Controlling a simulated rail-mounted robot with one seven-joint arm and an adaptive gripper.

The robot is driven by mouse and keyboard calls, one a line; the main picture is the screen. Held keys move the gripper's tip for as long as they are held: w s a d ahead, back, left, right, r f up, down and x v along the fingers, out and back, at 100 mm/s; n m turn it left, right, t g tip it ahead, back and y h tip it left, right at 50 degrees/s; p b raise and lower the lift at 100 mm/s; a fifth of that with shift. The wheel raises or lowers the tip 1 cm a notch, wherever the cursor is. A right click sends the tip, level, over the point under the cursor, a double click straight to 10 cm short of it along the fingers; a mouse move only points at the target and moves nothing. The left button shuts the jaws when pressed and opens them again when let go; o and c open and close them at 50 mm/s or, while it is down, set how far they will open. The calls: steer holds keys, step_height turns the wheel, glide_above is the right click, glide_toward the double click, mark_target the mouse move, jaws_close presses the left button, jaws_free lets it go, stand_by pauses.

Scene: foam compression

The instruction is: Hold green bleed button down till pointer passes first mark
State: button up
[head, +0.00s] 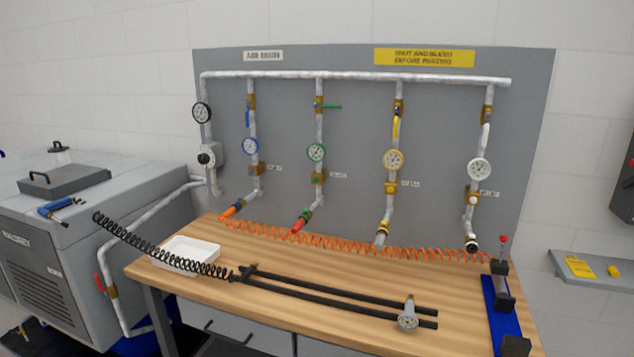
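The green-rimmed gauge (316,152) is on the second vertical pipe from the left among the coloured branches on the grey panel. Its pointer and marks are too small to read. Below it, a brass block carries the small green bleed button (318,179); I cannot tell whether it is pressed in. Above the gauge, a green valve lever (331,106) sticks out sideways to the right. The pipe ends low down in a red fitting (298,224). My gripper is not in view, and nothing is seen touching the button.
Blue (251,146), yellow (393,159) and white (479,169) gauges sit on neighbouring branches. An orange coiled hose (350,247) runs along the back of the wooden bench (250,312). A white tray (189,251), black coiled hose, black rails and blue stand (499,305) occupy the bench.

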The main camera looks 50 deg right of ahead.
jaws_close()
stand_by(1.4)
